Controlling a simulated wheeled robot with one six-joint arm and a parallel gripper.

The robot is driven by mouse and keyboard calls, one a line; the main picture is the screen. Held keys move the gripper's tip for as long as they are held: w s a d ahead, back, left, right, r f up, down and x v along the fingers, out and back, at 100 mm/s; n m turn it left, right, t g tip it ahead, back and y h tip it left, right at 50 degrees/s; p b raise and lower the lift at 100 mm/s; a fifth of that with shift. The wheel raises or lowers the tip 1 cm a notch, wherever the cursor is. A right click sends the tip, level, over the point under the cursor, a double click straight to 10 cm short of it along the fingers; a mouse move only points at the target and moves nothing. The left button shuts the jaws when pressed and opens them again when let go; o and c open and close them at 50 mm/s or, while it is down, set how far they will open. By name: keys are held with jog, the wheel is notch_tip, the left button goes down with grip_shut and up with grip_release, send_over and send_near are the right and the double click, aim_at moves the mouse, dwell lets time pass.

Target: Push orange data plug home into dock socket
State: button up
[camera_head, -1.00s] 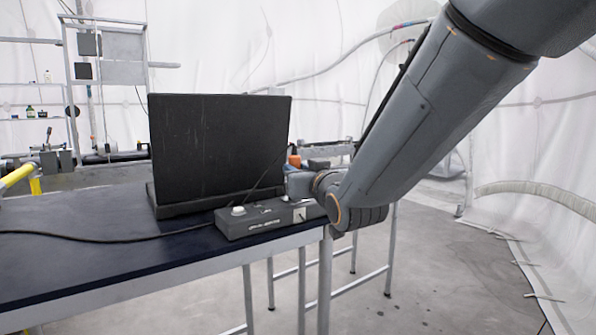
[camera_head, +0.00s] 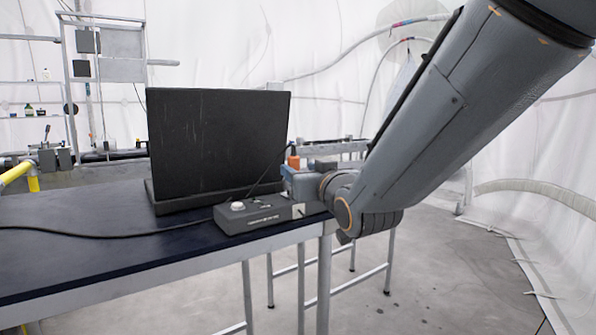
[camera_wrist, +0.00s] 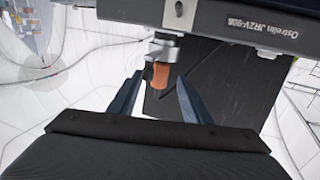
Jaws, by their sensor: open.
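The orange plug (camera_wrist: 161,76) shows in the wrist view, with a silver-grey fitting (camera_wrist: 163,50) behind it at the edge of a dark, labelled box (camera_wrist: 235,18). My gripper (camera_wrist: 159,78) is open, one dark blue finger on each side of the plug, with a visible gap on both sides. How deep the plug sits is not clear. In the head view a grey box with a white knob and lettering (camera_head: 262,217), likely the dock, stands on the table edge. A small orange part (camera_head: 293,162) shows just behind my wrist; my fingers are mostly hidden there.
A large black screen (camera_head: 218,140) stands on the dark blue table (camera_head: 110,245) behind the grey box. A black cable (camera_head: 100,236) runs left across the tabletop. Open floor (camera_head: 420,285) lies to the right of the table. A metal rack (camera_head: 105,60) stands back left.

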jog(key=v, duration=0.4)
jog(key=shift+s+d, duration=0.2)
jog(key=shift+s, duration=0.2)
jog(key=s+d+f+m+g+h+p, duration=0.15)
jog(key=d+f+g, duration=0.3)
jog(key=f, duration=0.45)
jog(key=s+d+f+m+g+h, duration=0.1)
jog(key=s+d+f+g+h, duration=0.3)
jog(key=f, duration=0.5)
jog(key=s+d+f+m+g, duration=0.1)
jog(key=s+d+f+g, duration=0.3)
jog(key=s, duration=0.5)
jog(key=s+d+f+g+p, duration=0.1)
jog(key=s+d+f+g, duration=0.2)
jog(key=s+f, duration=0.3)
jog(key=s+g+h, duration=0.1)
jog(key=s, duration=0.2)
jog(key=shift+d+f+m, duration=0.15)
jog(key=shift+d+m, duration=0.2)
jog(key=shift+d, duration=0.05)
